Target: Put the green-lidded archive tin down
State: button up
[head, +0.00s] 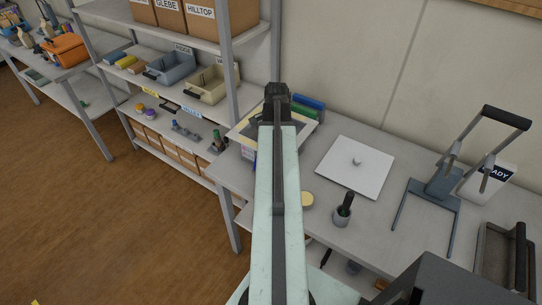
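My arm reaches forward over the grey bench (385,160), and my gripper (277,97) is at its far end, near the back of the bench. Its dark body hides its fingers, so I cannot see whether they are open or shut, or whether they hold anything. I cannot make out a green-lidded archive tin for certain. A green and blue item (309,106) shows just right of my gripper, partly hidden, and I cannot tell what it is. A pale tray-like thing (244,124) lies partly behind my arm.
A white square plate (354,166) with a knob, a mortar with a dark pestle (343,212) and a handled stand (437,188) are on the bench. A shelf unit (232,75) with bins and boxes stands left. Bare bench shows around the white plate.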

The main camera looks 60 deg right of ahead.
jog(key=shift+f, duration=0.35)
jog(key=o, duration=1.5)
jog(key=r+p, duration=0.4)
jog(key=d+r+p, duration=0.1)
jog(key=r+p, duration=0.7)
jog(key=shift+s+d+r, duration=0.15)
jog(key=shift+d, duration=0.05)
